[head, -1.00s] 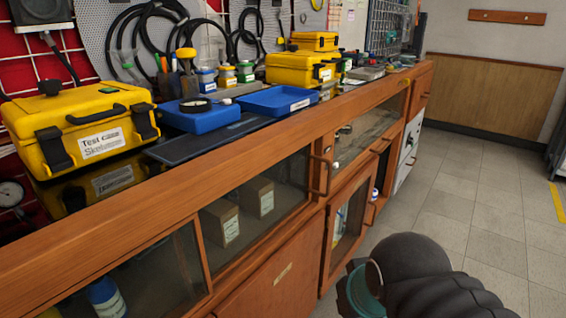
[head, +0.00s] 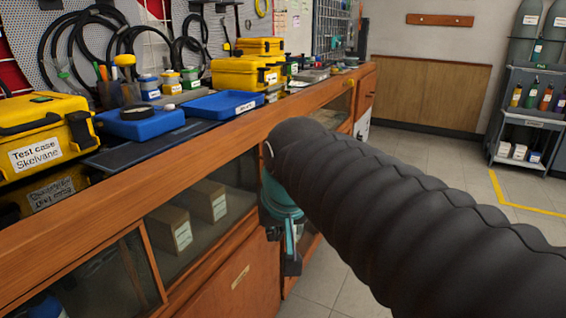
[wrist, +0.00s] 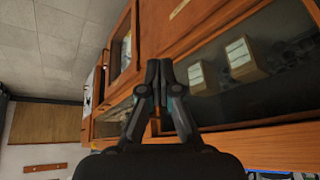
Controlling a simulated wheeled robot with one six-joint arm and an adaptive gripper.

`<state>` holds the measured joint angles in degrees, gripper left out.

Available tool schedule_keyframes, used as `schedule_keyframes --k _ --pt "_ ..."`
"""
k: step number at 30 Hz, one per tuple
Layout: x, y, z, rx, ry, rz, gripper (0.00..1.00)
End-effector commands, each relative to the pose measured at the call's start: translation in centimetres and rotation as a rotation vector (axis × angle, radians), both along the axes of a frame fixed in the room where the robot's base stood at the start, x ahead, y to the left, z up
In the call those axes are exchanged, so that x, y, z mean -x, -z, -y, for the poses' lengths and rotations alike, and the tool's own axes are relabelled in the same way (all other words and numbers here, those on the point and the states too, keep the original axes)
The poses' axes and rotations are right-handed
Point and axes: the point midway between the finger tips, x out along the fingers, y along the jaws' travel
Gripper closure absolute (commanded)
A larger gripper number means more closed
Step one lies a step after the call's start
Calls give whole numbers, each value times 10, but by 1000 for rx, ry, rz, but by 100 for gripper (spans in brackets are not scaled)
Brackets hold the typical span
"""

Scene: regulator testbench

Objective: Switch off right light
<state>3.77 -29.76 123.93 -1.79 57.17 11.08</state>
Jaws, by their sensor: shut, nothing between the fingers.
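I cannot make out a light or a light switch in either view. My gripper (head: 291,265) hangs at the front of the wooden cabinet (head: 225,160), pointing down, with my dark ribbed arm reaching in from the right. In the wrist view, my gripper (wrist: 160,68) has its fingertips together with nothing between them. The cabinet's glass front and wooden doors lie beyond the fingers there. I cannot tell whether the fingers touch the cabinet.
On the bench top stand a yellow test case (head: 40,145), blue trays (head: 225,104) and stacked yellow cases (head: 246,70). Boxes (head: 172,229) sit behind the cabinet glass. A shelf rack (head: 527,115) stands at the far right. The tiled floor (head: 440,165) right of the bench is clear.

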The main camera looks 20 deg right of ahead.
Motion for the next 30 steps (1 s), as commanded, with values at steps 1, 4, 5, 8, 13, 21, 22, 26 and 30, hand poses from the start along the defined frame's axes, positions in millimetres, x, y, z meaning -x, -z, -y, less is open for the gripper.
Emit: schedule_keyframes --k 1,4,5,8,13,21,22,26,30 --pt "-22 -11 8 -12 52 2 100" --pt "-60 -36 24 -39 159 11 100" --pt "-72 -43 29 -47 191 15 100" --pt "-110 -63 47 -74 300 25 100" --pt "-167 -87 80 -118 475 52 100" --pt "-217 -104 115 -162 646 86 100" --pt "-219 -104 117 -165 654 86 100" --pt "-223 -106 120 -170 672 91 100" --pt "-223 -106 120 -170 672 91 100"
